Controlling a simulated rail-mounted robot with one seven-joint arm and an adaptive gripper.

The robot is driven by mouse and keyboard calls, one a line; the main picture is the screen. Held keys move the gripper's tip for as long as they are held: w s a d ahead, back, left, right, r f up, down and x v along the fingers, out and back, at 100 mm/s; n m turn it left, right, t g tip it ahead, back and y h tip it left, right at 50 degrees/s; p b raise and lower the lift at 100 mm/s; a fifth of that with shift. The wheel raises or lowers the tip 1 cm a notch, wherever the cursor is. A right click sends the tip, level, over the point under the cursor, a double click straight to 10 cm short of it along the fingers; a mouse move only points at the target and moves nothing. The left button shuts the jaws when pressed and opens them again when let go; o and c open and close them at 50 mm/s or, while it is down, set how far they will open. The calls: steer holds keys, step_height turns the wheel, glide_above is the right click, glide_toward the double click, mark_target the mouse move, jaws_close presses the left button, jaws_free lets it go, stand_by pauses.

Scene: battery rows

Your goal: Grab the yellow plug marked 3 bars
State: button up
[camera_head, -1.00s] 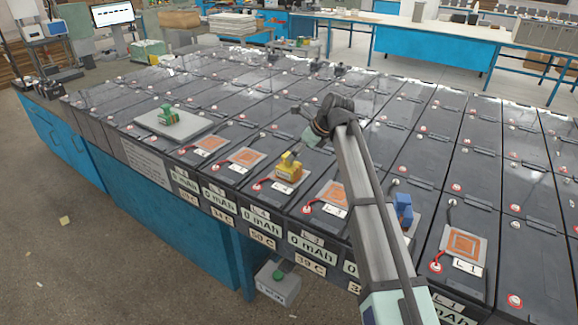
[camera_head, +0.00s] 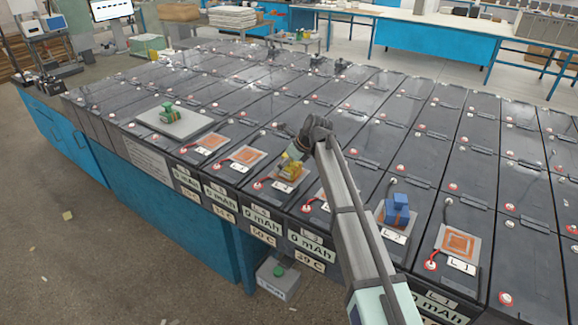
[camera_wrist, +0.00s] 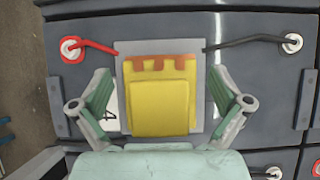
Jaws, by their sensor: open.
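The yellow plug (camera_head: 288,170) sits on a grey pad on top of a battery near the front row. In the wrist view the yellow plug (camera_wrist: 159,97) stands between my two open fingers, with orange-brown marks along its far edge. My gripper (camera_wrist: 160,108) is open, one finger on each side, with gaps to the plug. In the head view my gripper (camera_head: 297,152) is right at the plug and partly hides it. The bar marking on the plug cannot be read clearly.
A blue plug (camera_head: 397,208) sits on a pad to the right. A green plug (camera_head: 169,113) stands on a grey plate (camera_head: 190,126) at the left. Bare orange pads (camera_head: 243,156) lie beside the yellow plug. Red and black leads (camera_wrist: 95,46) run beside its pad.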

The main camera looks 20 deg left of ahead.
steer(key=c, duration=1.4)
steer(key=shift+o, duration=0.2)
steer(key=shift+r, duration=0.15)
